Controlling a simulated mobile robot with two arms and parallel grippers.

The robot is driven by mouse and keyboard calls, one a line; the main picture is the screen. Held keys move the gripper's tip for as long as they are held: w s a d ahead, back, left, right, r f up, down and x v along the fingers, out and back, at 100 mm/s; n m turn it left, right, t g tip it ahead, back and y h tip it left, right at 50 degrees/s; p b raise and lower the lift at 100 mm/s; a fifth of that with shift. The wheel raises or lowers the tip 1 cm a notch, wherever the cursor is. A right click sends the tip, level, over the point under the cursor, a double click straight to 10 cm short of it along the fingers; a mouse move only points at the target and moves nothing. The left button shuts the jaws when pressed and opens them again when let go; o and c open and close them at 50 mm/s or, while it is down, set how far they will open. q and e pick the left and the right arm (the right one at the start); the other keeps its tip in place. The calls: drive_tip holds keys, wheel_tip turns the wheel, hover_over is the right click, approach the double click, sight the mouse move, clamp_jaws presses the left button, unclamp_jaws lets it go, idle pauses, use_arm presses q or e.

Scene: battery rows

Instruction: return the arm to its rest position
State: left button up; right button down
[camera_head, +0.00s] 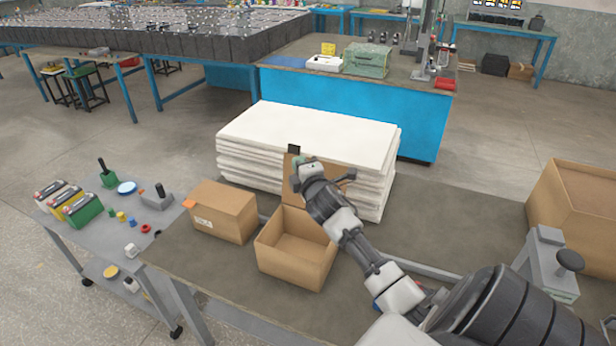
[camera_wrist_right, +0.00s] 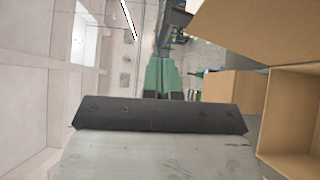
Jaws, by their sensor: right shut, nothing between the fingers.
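My right arm (camera_head: 345,230) comes in from the lower right and reaches out over the open cardboard box (camera_head: 297,262). My right gripper (camera_head: 303,161) is at its far end, raised above the box's back edge, in front of the white stack. Its jaws are shut with nothing held. In the right wrist view the gripper (camera_wrist_right: 160,76) points away from the camera, and the box (camera_wrist_right: 291,118) shows at the right edge, apart from it. My left arm and gripper are not in view.
A closed carton (camera_head: 223,212) stands left of the open box. A stack of white sheets (camera_head: 310,132) is behind. A large carton (camera_head: 574,210) and a grey fixture (camera_head: 545,262) are at the right. A grey cart (camera_head: 95,237) with batteries stands left.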

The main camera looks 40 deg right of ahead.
drive_tip(key=r+b+v, duration=0.1)
drive_tip(key=v, duration=0.5)
drive_tip(key=shift+a, duration=0.2)
drive_tip(key=shift+r, duration=0.2)
